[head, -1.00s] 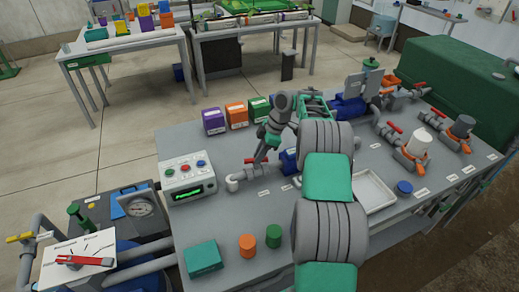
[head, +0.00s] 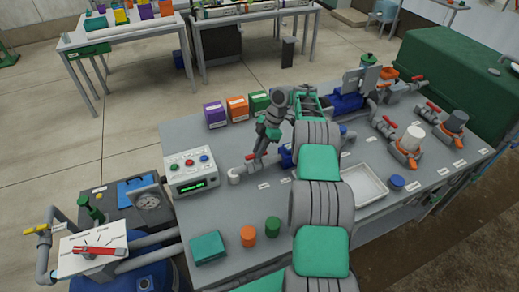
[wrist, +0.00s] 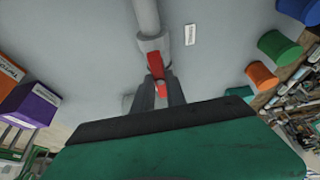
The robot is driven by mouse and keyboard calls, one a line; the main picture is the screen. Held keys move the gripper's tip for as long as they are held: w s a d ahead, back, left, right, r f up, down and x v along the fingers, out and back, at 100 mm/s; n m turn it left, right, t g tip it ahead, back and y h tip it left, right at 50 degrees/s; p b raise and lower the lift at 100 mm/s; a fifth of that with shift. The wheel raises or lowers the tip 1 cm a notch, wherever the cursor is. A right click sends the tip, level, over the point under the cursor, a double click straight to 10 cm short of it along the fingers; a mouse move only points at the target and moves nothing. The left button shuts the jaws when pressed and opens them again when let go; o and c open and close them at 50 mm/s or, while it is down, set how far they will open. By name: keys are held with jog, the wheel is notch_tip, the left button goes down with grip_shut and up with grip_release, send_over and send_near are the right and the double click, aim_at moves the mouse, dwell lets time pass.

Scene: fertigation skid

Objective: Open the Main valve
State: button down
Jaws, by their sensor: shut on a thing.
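A valve with a red handle (head: 250,156) sits on a grey pipe (head: 240,173) on the bench, right of the control box. My gripper (head: 257,158) reaches down to this handle and is shut on it. In the wrist view the red handle (wrist: 155,65) stands between the two grey fingers of my gripper (wrist: 159,88), below a grey pipe fitting (wrist: 152,43). A small white label (wrist: 190,34) lies beside the pipe; I cannot read it clearly. Whether this is the Main valve, and how far its handle is turned, I cannot tell.
A control box (head: 192,174) with coloured buttons stands left of the valve. Orange (head: 248,236) and green (head: 273,226) cylinders and a teal box (head: 208,248) stand in front. Purple (head: 215,114) and orange boxes stand behind. Other red-handled valves (head: 387,122) are at the right, near a white tray (head: 365,184).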

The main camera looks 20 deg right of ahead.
aim_at(254, 155)
jog(key=c, duration=1.4)
grip_release()
jog(key=shift+o, duration=0.2)
notch_tip(254, 155, up, 3)
jog(key=shift+p, duration=0.45)
jog(key=shift+s+b, duration=0.15)
jog(key=shift+b, duration=0.6)
jog(key=s+a+r+b, duration=0.3)
jog(key=s+r+b, duration=0.5)
jog(key=s, duration=0.5)
notch_tip(254, 155, up, 2)
jog(key=shift+s+b, duration=0.2)
jog(key=shift+b, duration=0.1)
